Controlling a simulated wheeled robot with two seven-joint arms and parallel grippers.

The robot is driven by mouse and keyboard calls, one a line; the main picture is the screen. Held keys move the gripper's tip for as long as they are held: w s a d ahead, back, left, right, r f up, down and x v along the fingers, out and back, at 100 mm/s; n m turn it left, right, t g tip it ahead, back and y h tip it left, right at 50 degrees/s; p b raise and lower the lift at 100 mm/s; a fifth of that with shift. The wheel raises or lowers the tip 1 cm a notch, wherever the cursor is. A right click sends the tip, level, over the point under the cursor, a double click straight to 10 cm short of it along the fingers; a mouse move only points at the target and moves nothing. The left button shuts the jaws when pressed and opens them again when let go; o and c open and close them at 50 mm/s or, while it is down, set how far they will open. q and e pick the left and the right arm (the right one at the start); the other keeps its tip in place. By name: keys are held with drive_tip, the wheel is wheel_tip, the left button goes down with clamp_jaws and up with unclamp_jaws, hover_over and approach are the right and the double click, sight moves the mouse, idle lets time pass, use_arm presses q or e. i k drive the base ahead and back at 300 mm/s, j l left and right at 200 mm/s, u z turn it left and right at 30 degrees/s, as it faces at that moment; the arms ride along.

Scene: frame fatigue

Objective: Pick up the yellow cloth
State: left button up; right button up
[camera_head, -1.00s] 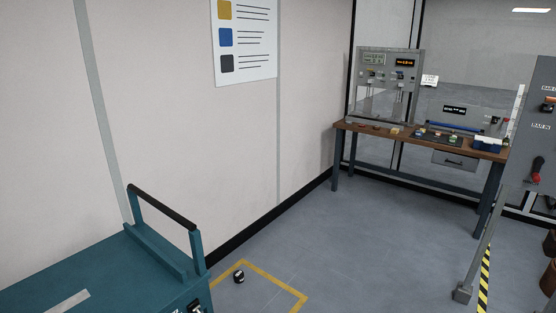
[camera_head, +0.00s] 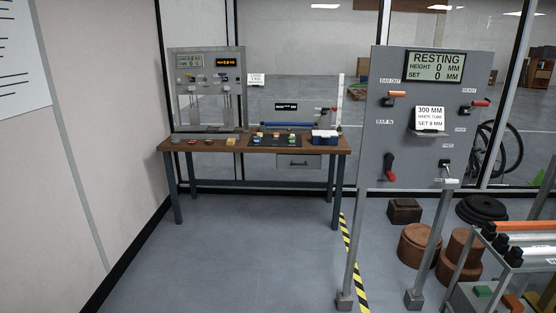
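A small yellow item (camera_head: 231,141) lies on the wooden bench top (camera_head: 180,145), left of its middle, below the grey test machine. It may be the yellow cloth, but it is too small to tell. Neither of my grippers is in view.
The grey test machine (camera_head: 207,88), a dark mat (camera_head: 274,141) with small items and a blue box (camera_head: 325,137) are on the bench. A grey control panel (camera_head: 425,120) on legs stands at right, with a rack (camera_head: 520,258) beside it. Open floor (camera_head: 235,255) lies before the bench.

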sight(231, 141)
drive_tip(key=i+u, duration=0.1)
drive_tip(key=i, duration=0.5)
drive_tip(key=i+l+u, duration=0.1)
drive_tip(key=i, duration=0.55)
drive_tip(key=i+l, duration=0.1)
drive_tip(key=i, duration=0.5)
drive_tip(key=i+u, duration=0.2)
drive_tip(key=i, duration=0.9)
